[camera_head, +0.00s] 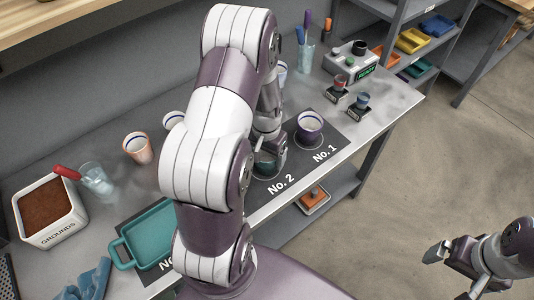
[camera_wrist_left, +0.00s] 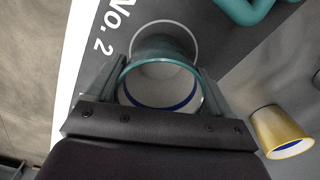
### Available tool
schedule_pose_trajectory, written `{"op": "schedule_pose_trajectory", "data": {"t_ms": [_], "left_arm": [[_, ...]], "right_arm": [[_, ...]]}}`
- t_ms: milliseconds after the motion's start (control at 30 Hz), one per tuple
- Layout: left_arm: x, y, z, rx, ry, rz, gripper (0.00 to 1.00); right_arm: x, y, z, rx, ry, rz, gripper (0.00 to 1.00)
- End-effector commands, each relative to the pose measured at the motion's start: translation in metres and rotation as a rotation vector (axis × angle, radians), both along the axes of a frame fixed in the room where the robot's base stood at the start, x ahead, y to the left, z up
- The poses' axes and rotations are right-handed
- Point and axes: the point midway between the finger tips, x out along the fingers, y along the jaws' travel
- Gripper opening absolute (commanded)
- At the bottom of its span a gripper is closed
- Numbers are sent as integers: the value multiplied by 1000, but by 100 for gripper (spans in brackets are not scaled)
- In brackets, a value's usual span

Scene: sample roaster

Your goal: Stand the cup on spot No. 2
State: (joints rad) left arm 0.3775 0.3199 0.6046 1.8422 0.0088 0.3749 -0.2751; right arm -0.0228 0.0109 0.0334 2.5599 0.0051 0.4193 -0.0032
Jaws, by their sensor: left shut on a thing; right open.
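A teal cup (camera_head: 265,164) with a white inside and a blue band is held in my left gripper (camera_wrist_left: 158,98). The gripper is shut on it, one finger on each side. In the left wrist view the cup (camera_wrist_left: 162,48) is over the pale ring of spot No. 2 (camera_wrist_left: 192,33). Its foot seems to be inside the ring; whether it touches the mat I cannot tell. My arm hides part of the cup in the head view. My right gripper (camera_head: 452,264) is open and empty, off to the right over the floor.
A purple cup (camera_head: 309,121) stands on spot No. 1, right of the held cup. A teal tray (camera_head: 124,241) lies left of my arm. An orange patterned cup (camera_head: 137,148), a glass and the grounds bin (camera_head: 50,234) stand further left. Small labelled cups stand at the right.

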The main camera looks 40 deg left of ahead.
Motion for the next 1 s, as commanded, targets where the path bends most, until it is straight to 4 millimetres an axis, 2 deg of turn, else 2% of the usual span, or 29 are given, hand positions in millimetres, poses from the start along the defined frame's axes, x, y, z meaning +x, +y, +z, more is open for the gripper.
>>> {"op": "schedule_pose_trajectory", "data": {"t_ms": [267,300,333,533,667,1000], "left_arm": [[0,0,-2,0,-1,1,43],[0,0,-1,0,-1,0,91],[0,0,-1,0,-1,0,100],[0,0,-1,1,-1,0,100],[1,0,11,1,-4,0,100],[1,0,97,3,-6,0,100]], "right_arm": [[0,0,-2,0,0,0,100],[0,0,-1,0,0,0,100],[0,0,-1,0,0,0,100],[0,0,-1,0,0,0,100],[0,0,0,0,0,0,100],[0,0,1,0,0,0,100]]}}
